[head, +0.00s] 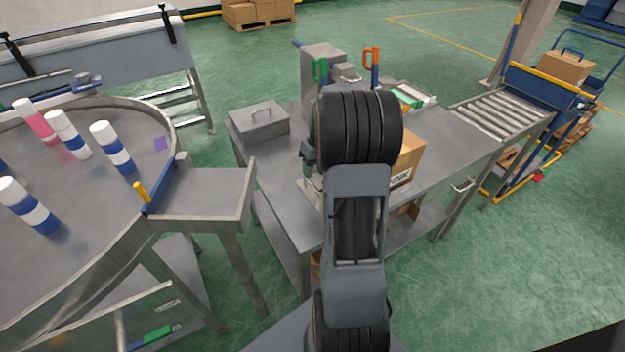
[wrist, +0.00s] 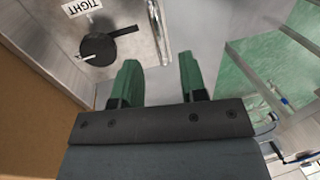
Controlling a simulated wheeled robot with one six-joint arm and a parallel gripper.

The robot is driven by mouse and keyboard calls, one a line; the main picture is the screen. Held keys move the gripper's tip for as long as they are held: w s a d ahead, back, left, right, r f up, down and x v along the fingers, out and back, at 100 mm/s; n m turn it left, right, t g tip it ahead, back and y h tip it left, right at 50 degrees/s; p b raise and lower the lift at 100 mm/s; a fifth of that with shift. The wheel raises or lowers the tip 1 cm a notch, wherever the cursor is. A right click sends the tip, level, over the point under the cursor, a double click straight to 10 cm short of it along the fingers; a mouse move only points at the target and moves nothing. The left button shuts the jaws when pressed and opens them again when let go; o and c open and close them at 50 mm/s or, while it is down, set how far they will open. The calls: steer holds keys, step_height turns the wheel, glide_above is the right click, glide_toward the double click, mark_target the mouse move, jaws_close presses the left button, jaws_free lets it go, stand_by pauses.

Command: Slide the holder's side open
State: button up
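My gripper's two green fingers (wrist: 158,80) are apart with nothing between them in the wrist view. Beyond them, at upper left, is a metal plate with a black round knob and lever (wrist: 110,46) and a white label reading TIGHT (wrist: 82,7). A shiny upright metal bar (wrist: 158,30) stands just beyond the gap between the fingers, apart from them as far as I can tell. I cannot tell which part is the holder's side. In the head view my arm covers much of the workbench middle; a light metal plate (head: 312,188) shows just left of it.
A cardboard box (head: 408,160) stands on the steel workbench (head: 275,180), right of my arm. A lidded metal box (head: 259,122) is at the bench's left. A roller conveyor (head: 503,112) adjoins at right.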

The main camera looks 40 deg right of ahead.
steer(key=shift+a+f, duration=0.2)
steer(key=shift+f, duration=0.8)
steer(key=shift+a+f, duration=0.15)
steer(key=shift+f, duration=0.8)
steer(key=shift+c, duration=0.3)
jaws_close()
